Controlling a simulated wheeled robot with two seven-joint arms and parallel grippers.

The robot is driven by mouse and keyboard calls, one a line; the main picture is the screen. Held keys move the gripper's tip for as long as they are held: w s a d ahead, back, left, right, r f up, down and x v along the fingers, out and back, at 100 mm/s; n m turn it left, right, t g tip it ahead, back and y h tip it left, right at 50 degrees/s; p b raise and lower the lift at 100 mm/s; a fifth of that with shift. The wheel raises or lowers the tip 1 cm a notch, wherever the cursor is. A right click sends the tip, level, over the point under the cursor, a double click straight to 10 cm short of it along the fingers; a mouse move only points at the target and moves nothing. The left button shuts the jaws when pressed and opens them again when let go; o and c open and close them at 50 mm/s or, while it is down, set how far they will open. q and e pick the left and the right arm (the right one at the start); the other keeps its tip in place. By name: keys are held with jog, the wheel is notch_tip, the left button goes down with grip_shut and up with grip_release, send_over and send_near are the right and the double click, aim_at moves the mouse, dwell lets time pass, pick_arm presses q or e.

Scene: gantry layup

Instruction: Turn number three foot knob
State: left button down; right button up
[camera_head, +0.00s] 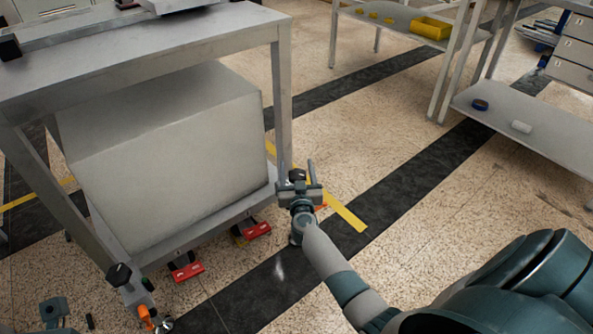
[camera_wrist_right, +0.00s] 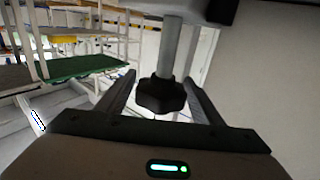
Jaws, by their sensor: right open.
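A black lobed foot knob (camera_wrist_right: 162,95) hangs on a grey post in the right wrist view, between the two open fingers of my right gripper (camera_wrist_right: 160,100); contact cannot be told. In the head view this knob (camera_head: 297,175) shows at the foot of the steel table's near right leg, with my right gripper (camera_head: 299,182) around it. Another black foot knob (camera_head: 119,274) sits at the near left leg, above an orange stem. No number is readable on either knob. Part of what looks like my left gripper (camera_head: 56,313) shows at the bottom left, its opening unclear.
The steel table (camera_head: 150,50) holds a large grey box (camera_head: 180,160) on its lower shelf. Red-topped casters (camera_head: 187,271) stand below. Floor between is clear.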

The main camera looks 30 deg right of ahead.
jog(key=shift+w+d, duration=0.1)
jog(key=shift+w, duration=0.1)
jog(key=c, duration=1.1)
jog(key=shift+o, duration=0.3)
jog(key=shift+r+m+g+h+p, duration=0.1)
jog(key=shift+m+g+h+p, duration=0.35)
jog(key=shift+p, duration=0.25)
jog(key=shift+c, duration=0.2)
